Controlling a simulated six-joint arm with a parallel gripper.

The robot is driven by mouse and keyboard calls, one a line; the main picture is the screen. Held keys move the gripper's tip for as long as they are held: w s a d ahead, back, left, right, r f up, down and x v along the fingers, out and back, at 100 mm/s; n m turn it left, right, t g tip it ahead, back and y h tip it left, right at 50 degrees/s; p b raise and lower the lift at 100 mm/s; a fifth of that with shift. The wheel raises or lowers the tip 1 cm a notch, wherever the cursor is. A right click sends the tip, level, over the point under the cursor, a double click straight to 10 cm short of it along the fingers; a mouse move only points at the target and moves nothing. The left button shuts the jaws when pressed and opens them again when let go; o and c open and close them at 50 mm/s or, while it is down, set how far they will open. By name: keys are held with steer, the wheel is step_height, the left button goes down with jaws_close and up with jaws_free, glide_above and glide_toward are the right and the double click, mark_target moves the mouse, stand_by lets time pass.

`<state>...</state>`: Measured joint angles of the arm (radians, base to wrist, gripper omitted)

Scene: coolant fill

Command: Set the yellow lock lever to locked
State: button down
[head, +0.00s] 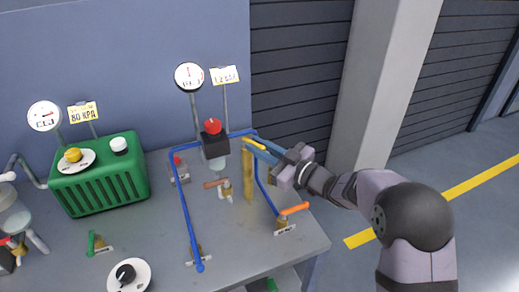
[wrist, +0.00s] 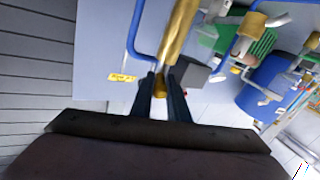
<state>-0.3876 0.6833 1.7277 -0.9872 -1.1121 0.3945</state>
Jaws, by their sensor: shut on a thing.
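The yellow lock lever (head: 254,145) shows in the head view as a short yellow bar near the top of a brass-coloured post (head: 248,180). My gripper (head: 262,151) reaches in from the right and is shut on the lever. In the wrist view the fingers (wrist: 161,88) close around a small yellow piece of the lever (wrist: 160,95), and the post (wrist: 178,35) rises beyond them. The fingers hide much of the lever, and I cannot tell its exact setting.
A blue pipe (head: 184,215) frames the post area. A valve with an orange handle (head: 294,209) stands front right, and a black block with a red knob (head: 213,127) stands left of the post. A green box (head: 100,178) is further left on the grey bench (head: 240,262).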

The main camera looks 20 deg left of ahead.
steer(key=m+t+h+b, duration=0.1)
steer(key=t+b, duration=0.1)
steer(key=b, duration=0.1)
steer(key=s+m+t+h+b, duration=0.1)
steer(key=m+t+b, duration=0.1)
steer(key=s+a+m+t+h+b, duration=0.1)
steer(key=t+b, duration=0.1)
steer(key=b, duration=0.1)
steer(key=shift+f+m+h+b, duration=0.25)
steer(key=shift+m+h+b, duration=0.05)
steer(key=shift+m+h, duration=0.1)
steer(key=shift+r+m+t+h+b, duration=0.15)
steer(key=shift+m+t+h+b, duration=0.2)
steer(key=shift+t, duration=0.25)
steer(key=c, duration=1.7)
jaws_free()
steer(key=shift+r, duration=0.1)
steer(key=shift+b+v, duration=0.9)
steer(key=shift+v, duration=2.7)
